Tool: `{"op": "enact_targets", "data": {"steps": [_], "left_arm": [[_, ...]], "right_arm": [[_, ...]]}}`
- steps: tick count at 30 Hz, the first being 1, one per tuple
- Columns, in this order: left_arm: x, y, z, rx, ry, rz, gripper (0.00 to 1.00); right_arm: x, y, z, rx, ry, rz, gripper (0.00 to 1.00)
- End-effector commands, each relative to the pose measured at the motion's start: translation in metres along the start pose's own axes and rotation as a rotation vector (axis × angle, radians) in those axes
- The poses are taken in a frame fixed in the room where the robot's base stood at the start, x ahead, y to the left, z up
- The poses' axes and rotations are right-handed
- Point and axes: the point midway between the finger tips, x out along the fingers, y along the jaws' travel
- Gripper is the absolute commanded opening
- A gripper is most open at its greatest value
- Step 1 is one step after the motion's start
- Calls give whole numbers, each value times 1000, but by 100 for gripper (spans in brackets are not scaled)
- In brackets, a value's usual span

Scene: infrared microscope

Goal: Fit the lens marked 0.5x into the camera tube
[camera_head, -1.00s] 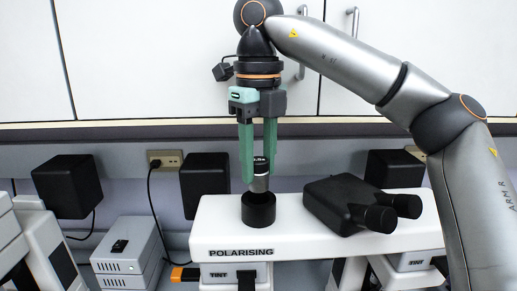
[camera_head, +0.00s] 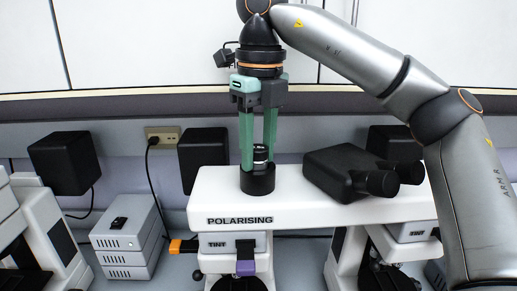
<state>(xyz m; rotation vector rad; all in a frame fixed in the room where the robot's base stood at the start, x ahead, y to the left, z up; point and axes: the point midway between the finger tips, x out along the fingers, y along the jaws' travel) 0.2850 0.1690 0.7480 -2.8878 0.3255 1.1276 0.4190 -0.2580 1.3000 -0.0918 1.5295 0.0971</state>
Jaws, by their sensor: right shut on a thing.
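The black camera tube (camera_head: 257,181) stands upright on top of the white microscope body labelled POLARISING (camera_head: 300,207). A small dark lens (camera_head: 260,153) is between the green fingers of my right gripper (camera_head: 258,158). Only its upper part shows above the tube's rim, and its lower part is hidden in the tube. The gripper points straight down over the tube and is shut on the lens. I cannot read the lens's marking at this size. My left gripper is not in view.
A black binocular eyepiece head (camera_head: 350,171) sits on the body right of the tube. Black boxes (camera_head: 64,163) (camera_head: 203,158) stand behind. A grey control unit (camera_head: 127,235) is at the left, and part of another white instrument (camera_head: 45,225) shows at the far left.

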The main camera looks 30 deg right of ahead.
Motion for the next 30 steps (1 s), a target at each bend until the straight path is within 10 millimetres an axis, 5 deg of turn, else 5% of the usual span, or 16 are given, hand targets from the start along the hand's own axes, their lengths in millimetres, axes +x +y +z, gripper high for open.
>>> {"op": "enact_targets", "data": {"steps": [1,13,14,15,17,18,24,30], "left_arm": [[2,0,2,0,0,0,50],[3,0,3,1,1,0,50],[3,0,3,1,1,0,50],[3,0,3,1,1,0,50],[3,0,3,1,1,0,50],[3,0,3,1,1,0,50],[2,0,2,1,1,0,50],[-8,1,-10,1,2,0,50]], "right_arm": [[19,2,-3,-4,50,-5,0],[20,2,-3,-4,51,-6,0],[20,2,-3,-4,51,-6,42],[20,2,-3,-4,50,-6,47],[20,2,-3,-4,50,-6,53],[20,2,-3,-4,51,-6,44],[19,2,-3,-5,51,-6,64],[5,2,-2,-6,51,-6,64]]}}
